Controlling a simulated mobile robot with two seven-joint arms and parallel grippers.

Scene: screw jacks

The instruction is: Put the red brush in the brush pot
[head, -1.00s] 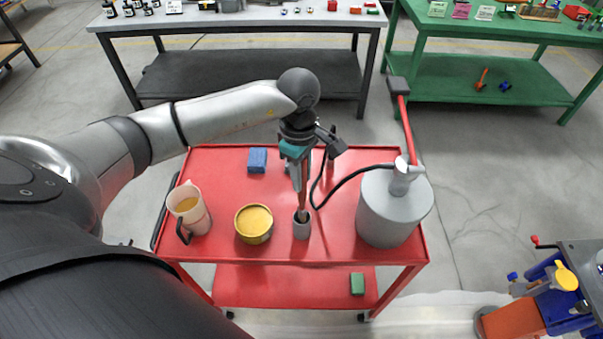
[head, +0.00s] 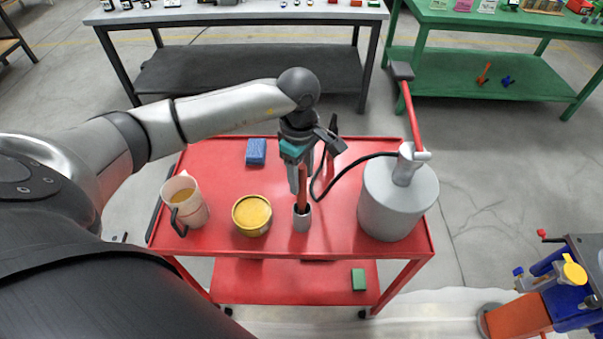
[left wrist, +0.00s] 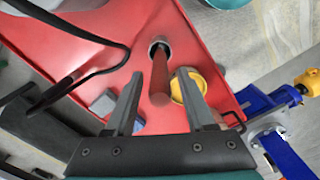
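The red brush (head: 302,187) stands nearly upright with its lower end inside the small grey brush pot (head: 302,221) on the red cart. Its bristles are hidden in the pot. In the left wrist view the brush handle (left wrist: 160,78) points up toward the camera from the pot's rim (left wrist: 158,43). My left gripper (left wrist: 160,88) is over the brush, its fingers spread on both sides of the handle's end, with a visible gap on each side. It also shows above the pot in the head view (head: 298,182). My right gripper is not in view.
On the cart (head: 275,243), a yellow tin (head: 252,215) and a jug (head: 184,203) stand left of the pot. A blue block (head: 256,151) lies behind. A grey canister (head: 392,205) with a red lever and black hose (head: 347,176) stands close on the right.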

